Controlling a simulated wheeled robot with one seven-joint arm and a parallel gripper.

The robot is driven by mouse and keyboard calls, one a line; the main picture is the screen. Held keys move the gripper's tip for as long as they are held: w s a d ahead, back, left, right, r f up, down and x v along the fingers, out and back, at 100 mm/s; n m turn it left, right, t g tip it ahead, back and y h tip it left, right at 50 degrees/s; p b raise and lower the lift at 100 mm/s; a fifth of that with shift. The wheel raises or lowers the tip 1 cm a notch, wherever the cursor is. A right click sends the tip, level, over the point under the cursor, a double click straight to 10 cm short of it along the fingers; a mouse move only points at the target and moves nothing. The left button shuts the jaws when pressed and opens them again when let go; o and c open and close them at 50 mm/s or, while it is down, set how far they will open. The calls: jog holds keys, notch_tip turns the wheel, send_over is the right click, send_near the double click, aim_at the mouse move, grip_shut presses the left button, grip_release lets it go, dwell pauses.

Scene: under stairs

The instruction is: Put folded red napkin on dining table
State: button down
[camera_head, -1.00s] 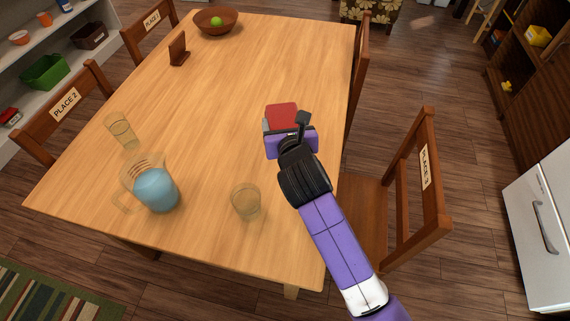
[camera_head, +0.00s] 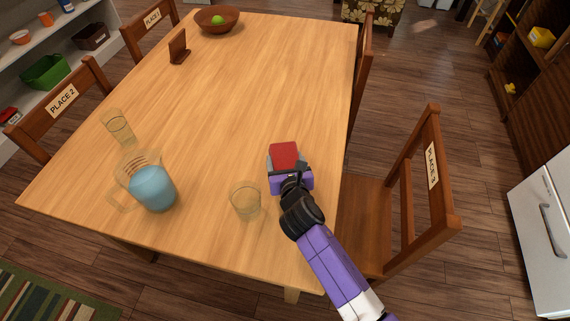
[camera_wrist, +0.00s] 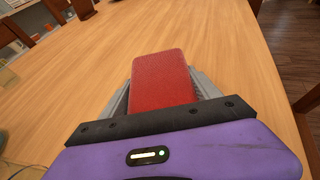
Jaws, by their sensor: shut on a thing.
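The folded red napkin (camera_head: 285,154) is a small red block between the fingers of my gripper (camera_head: 284,160). In the wrist view the napkin (camera_wrist: 162,82) sits between the two grey fingers of my gripper (camera_wrist: 163,95), which are shut on it. The dining table (camera_head: 235,90) is light wood and lies under my gripper, which is over its right side near the chair marked PLACE 3. I cannot tell whether the napkin touches the tabletop.
A glass (camera_head: 245,200) stands just left of my gripper. A pitcher of blue liquid (camera_head: 152,187) and another glass (camera_head: 118,127) stand farther left. A wooden bowl (camera_head: 217,20) and a napkin holder (camera_head: 179,47) are at the far end. The table's middle is clear. The PLACE 3 chair (camera_head: 400,205) is at right.

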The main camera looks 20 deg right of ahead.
jog(key=shift+f, duration=0.6)
jog(key=shift+f, duration=0.1)
jog(key=shift+c, duration=0.8)
grip_release()
jog(key=p+v, duration=0.1)
jog(key=v, duration=1.1)
jog(key=shift+s, duration=0.1)
